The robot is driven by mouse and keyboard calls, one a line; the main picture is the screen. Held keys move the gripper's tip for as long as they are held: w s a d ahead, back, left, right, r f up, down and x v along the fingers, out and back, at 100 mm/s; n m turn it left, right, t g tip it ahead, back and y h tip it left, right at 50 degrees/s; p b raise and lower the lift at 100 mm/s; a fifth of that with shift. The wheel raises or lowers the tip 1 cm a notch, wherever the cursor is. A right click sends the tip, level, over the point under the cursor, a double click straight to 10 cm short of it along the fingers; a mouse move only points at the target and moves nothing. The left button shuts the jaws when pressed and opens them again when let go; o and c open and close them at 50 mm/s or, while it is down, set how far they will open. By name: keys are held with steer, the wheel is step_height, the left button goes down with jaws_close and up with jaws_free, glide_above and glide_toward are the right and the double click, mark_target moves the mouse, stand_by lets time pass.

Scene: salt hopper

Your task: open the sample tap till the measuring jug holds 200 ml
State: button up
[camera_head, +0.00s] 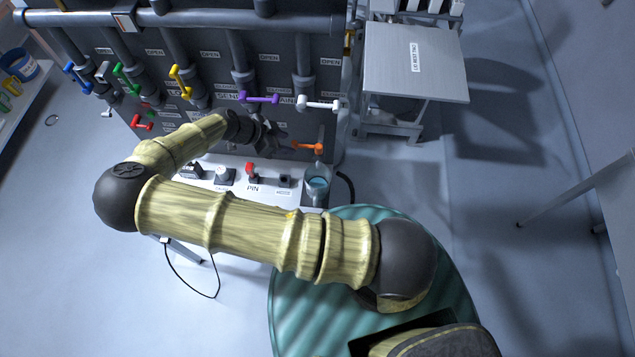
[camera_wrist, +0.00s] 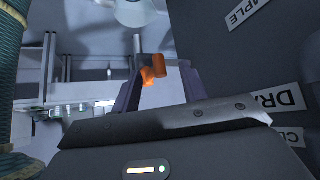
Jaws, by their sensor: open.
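The orange tap handle (camera_head: 308,147) is low on the right of the dark panel, above the measuring jug (camera_head: 317,186). The jug is clear and stands upright at the right end of the white bench; bluish content shows inside, but I cannot read its level. My gripper (camera_head: 277,141) is just left of the orange handle, partly hidden by its own wrist. In the wrist view its open jaws (camera_wrist: 162,72) have the orange handle (camera_wrist: 153,73) showing between them; contact cannot be told. Part of a label reading "MPLE" shows there.
Blue, green, yellow, red, purple (camera_head: 259,99) and white (camera_head: 318,104) tap handles line the panel. A red-topped switch (camera_head: 252,172) and other small controls sit on the bench left of the jug. A grey side table (camera_head: 416,62) stands right. Open floor lies beyond it.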

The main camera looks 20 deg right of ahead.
steer(key=v, duration=0.2)
steer(key=shift+a+r, duration=0.25)
steer(key=shift+r, duration=0.05)
steer(key=shift+a, duration=0.1)
steer(key=b+v, duration=0.7)
steer(key=v, duration=1)
steer(key=shift+r, duration=0.15)
steer(key=shift+w, duration=0.15)
